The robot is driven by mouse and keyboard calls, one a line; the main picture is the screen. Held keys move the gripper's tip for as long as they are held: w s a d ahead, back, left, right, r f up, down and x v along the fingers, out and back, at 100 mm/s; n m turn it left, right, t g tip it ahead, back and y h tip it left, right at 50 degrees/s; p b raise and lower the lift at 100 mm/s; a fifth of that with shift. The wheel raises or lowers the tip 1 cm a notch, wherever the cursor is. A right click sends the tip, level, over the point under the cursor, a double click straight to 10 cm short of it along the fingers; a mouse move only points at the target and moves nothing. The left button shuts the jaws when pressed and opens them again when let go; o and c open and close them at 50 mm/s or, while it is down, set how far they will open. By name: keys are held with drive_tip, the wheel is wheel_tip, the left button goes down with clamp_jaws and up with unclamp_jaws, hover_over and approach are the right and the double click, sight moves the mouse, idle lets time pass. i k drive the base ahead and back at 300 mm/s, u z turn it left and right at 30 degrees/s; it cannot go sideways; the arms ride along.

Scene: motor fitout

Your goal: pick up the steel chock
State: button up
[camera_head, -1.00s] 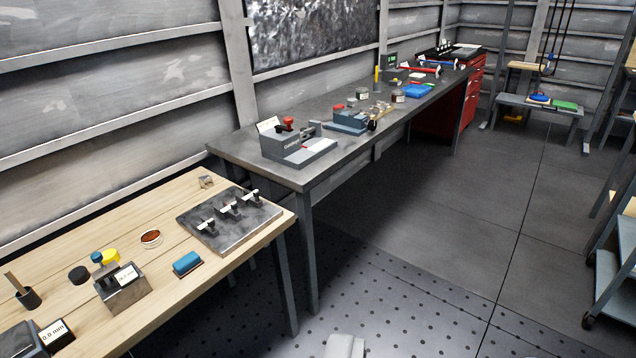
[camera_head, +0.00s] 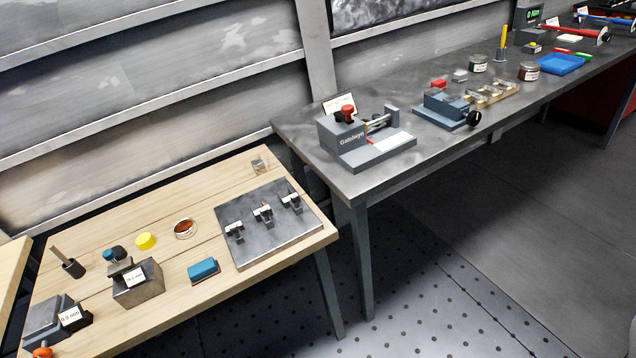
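A small steel-grey block (camera_head: 258,166) stands at the far right back of the wooden bench (camera_head: 105,225), behind the dark steel plate. It may be the steel chock, but it is too small to be sure. A larger steel block with a white label (camera_head: 138,284) stands near the bench's front edge, with dark and blue parts on top. My gripper is not in view, so its state and what it holds are hidden.
The steel plate (camera_head: 250,250) bears three small clamps. A blue block (camera_head: 204,270), a yellow piece (camera_head: 146,241) and a round brown-filled dish (camera_head: 185,229) lie nearby. A dark workbench (camera_head: 290,130) with fixtures adjoins at right. The perforated floor (camera_head: 420,310) is clear.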

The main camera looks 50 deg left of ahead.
sight(293, 201)
drive_tip(key=u, duration=0.4)
drive_tip(key=i, duration=1.2)
drive_tip(key=u, duration=1.05)
drive_tip(key=i, duration=0.6)
drive_tip(key=u, duration=0.25)
drive_tip(key=k, duration=0.95)
drive_tip(key=u, duration=0.15)
drive_tip(key=i, duration=0.9)
